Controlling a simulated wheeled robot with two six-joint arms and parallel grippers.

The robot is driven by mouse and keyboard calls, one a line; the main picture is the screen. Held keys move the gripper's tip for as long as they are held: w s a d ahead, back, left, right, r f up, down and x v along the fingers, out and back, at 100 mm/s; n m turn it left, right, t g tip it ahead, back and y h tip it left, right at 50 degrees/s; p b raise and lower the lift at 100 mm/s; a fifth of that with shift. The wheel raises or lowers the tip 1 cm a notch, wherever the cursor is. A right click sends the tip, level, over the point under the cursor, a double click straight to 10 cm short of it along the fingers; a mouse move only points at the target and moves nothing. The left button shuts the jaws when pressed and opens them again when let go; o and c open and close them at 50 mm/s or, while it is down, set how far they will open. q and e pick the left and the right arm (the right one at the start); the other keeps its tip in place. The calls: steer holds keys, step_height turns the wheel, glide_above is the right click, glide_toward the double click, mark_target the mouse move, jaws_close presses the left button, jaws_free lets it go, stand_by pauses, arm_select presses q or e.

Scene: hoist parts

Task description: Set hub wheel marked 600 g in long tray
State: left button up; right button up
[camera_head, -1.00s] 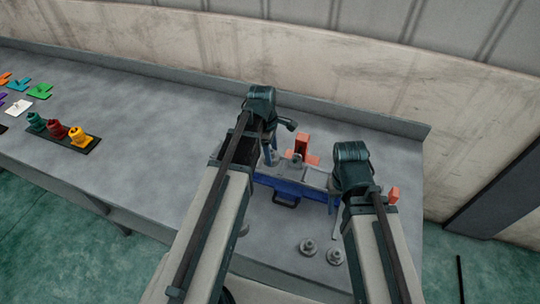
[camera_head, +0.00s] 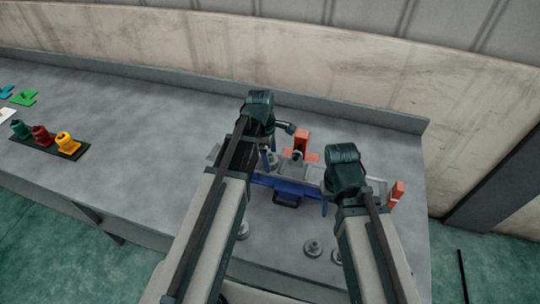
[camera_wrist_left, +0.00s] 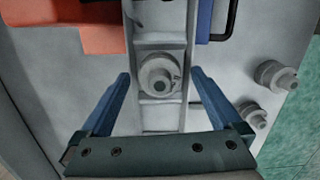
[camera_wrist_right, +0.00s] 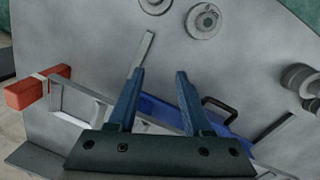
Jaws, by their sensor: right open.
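A grey hub wheel (camera_wrist_left: 158,77) sits in a compartment of the grey long tray (camera_wrist_left: 147,125) in the left wrist view. My left gripper (camera_wrist_left: 159,74) is open, with its blue fingers apart on either side of this wheel. My right gripper (camera_wrist_right: 160,72) is open and empty above the table near the tray's blue front (camera_wrist_right: 165,112). In the right wrist view, loose hub wheels lie on the table, one at the top (camera_wrist_right: 204,20) and another beside it (camera_wrist_right: 155,4). I cannot read the 600 g mark on any wheel.
A blue part with a black handle (camera_head: 287,198) runs along the tray's front. An orange-red block (camera_head: 302,143) stands behind, another (camera_head: 397,192) at the right end. A dark rack of coloured knobs (camera_head: 70,150) is far left. The table between is clear.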

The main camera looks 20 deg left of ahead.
stand_by(0.3)
arm_select(q)
step_height(320, 180, up, 12)
steer(key=a+p, duration=0.1)
steer(key=p, duration=1.1)
steer(key=s+d+m+y, duration=0.2)
steer(key=s+d+m, duration=0.9)
steer(key=m, duration=1.1)
steer(key=s, duration=0.3)
steer(key=shift+s+d+y, duration=0.15)
steer(key=shift+d+y, duration=0.1)
steer(key=shift+y, duration=0.05)
